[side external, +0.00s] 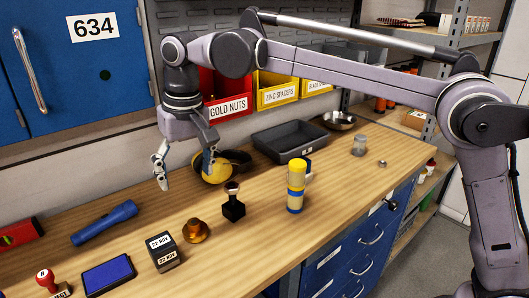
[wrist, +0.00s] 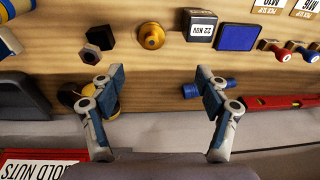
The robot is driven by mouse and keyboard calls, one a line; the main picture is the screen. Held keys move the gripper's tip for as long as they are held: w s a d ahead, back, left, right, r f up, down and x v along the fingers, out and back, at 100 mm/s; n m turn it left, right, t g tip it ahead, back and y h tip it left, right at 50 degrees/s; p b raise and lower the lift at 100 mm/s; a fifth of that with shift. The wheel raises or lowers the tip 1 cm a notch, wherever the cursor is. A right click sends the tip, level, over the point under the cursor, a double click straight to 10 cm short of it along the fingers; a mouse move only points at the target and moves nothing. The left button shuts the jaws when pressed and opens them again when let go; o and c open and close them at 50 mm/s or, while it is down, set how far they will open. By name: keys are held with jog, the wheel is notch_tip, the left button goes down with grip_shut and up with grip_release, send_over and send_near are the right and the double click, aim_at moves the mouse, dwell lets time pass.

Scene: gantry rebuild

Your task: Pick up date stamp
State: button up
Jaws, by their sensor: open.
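The date stamp appears to be the dark block with white "22 NOV" labels (side external: 165,252), standing near the front of the wooden bench. In the wrist view the labelled block (wrist: 201,28) is at the top, right of centre. My gripper (side external: 184,168) hangs above the back part of the bench, behind and above the block and well apart from it. In the wrist view my gripper (wrist: 160,78) has its two fingers spread wide with nothing between them.
An amber knob (side external: 195,231), black handled piece (side external: 233,208), blue pad (side external: 108,273) and red-handled stamp (side external: 46,280) stand near the block. A blue flashlight (side external: 104,222), yellow earmuffs (side external: 217,170), yellow-blue cylinder (side external: 296,185) and grey tray (side external: 290,139) also occupy the bench (side external: 350,195).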

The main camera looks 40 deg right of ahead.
jog(key=g, duration=0.1)
send_over(160, 242)
notch_tip(160, 242, down, 3)
jog(key=shift+h, duration=0.3)
jog(key=shift+f, duration=5.5)
jog(key=c, duration=1.3)
